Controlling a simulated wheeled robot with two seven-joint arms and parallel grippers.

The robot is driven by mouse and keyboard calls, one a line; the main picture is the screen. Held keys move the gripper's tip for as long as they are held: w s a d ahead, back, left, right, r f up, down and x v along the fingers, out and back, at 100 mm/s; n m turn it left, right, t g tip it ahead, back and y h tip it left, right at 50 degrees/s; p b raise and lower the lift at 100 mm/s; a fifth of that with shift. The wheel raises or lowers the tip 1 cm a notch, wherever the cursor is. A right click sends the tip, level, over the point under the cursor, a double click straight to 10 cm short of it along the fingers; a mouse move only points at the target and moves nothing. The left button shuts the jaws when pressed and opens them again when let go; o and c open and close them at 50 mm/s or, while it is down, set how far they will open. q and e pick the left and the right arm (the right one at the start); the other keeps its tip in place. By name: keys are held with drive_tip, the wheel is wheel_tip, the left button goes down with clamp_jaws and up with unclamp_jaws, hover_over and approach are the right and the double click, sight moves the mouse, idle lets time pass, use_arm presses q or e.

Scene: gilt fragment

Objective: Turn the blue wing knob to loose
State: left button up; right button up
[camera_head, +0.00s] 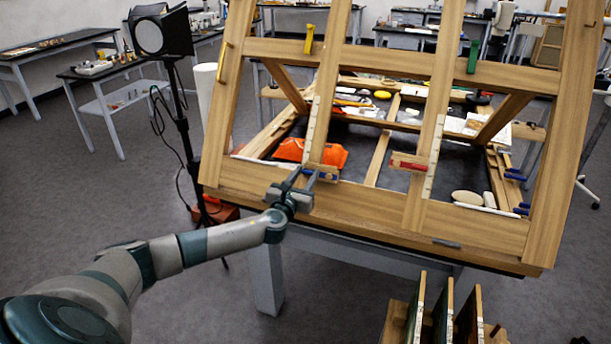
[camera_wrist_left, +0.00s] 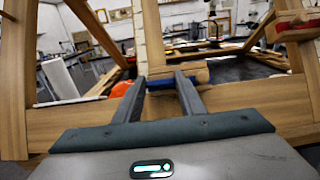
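The blue wing knob (camera_head: 323,175) is at the lower end of the left upright of the wooden easel frame (camera_head: 375,207), by a small wooden block. My left gripper (camera_head: 303,174) is right in front of it, at the left part of the knob. In the left wrist view the two fingers (camera_wrist_left: 160,77) stand apart. The blue knob (camera_wrist_left: 161,85) lies level between and beyond their tips and runs out past the right finger. I cannot tell whether the fingers touch it. My right gripper is in neither view.
A red knob (camera_head: 409,163) is on the right upright, a yellow one (camera_head: 309,39) and a green one (camera_head: 473,57) on the upper rail. An orange cloth (camera_head: 310,152) lies behind the frame. A lamp stand (camera_head: 179,120) is at left; a rack of panels (camera_head: 440,318) is below.

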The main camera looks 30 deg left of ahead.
use_arm(q)
drive_tip(key=c, duration=0.5)
drive_tip(key=shift+o, duration=0.2)
